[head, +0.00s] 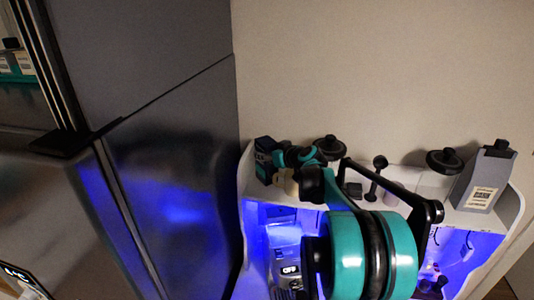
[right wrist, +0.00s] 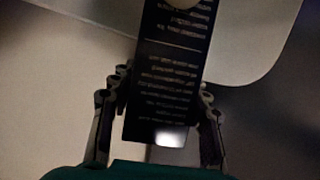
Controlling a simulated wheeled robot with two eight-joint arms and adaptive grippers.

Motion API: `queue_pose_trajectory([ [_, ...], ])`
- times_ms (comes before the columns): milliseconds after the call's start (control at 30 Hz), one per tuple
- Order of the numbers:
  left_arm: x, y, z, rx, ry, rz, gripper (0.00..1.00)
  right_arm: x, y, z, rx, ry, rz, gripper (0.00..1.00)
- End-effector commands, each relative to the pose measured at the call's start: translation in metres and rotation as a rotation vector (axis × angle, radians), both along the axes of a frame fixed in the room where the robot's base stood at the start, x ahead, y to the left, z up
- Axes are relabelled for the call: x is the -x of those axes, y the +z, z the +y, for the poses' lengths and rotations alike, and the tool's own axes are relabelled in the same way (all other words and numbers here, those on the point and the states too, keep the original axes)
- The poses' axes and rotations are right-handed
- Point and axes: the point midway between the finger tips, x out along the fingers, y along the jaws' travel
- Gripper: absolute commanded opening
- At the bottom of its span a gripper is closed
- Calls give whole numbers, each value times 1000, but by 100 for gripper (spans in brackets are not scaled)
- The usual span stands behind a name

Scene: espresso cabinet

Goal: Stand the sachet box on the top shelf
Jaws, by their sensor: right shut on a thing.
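The sachet box (head: 264,160) is a dark, narrow box with small pale print. In the head view it is upright at the left end of the top shelf (head: 508,207). My right gripper (head: 283,157) is shut on it. In the right wrist view the box (right wrist: 168,75) lies between the two fingers (right wrist: 160,115), with its printed face towards the camera and the pale shelf (right wrist: 245,45) behind it. Whether its base touches the shelf is hard to tell. My right arm hides the middle of the cabinet. My left gripper is not in view.
Black knobbed tampers or lids (head: 330,146) (head: 445,160) and a dark spoon-like tool (head: 376,176) stand along the shelf. A grey labelled container (head: 487,178) stands at its right end. A tall dark cabinet (head: 175,150) rises close on the left.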

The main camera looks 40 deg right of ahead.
Motion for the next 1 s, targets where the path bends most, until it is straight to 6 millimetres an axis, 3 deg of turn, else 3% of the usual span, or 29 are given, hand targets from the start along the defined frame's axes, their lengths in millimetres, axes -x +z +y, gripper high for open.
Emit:
queue_pose_trajectory([
  [367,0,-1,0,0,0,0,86,0,-7,0,0,0,0,14],
  [400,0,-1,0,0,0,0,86,0,-7,0,0,0,0,54],
  [467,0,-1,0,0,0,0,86,0,-6,0,0,0,0,67],
  [800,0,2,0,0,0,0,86,0,-4,0,0,0,0,67],
  [1000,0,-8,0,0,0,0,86,26,4,2,1,-3,0,67],
])
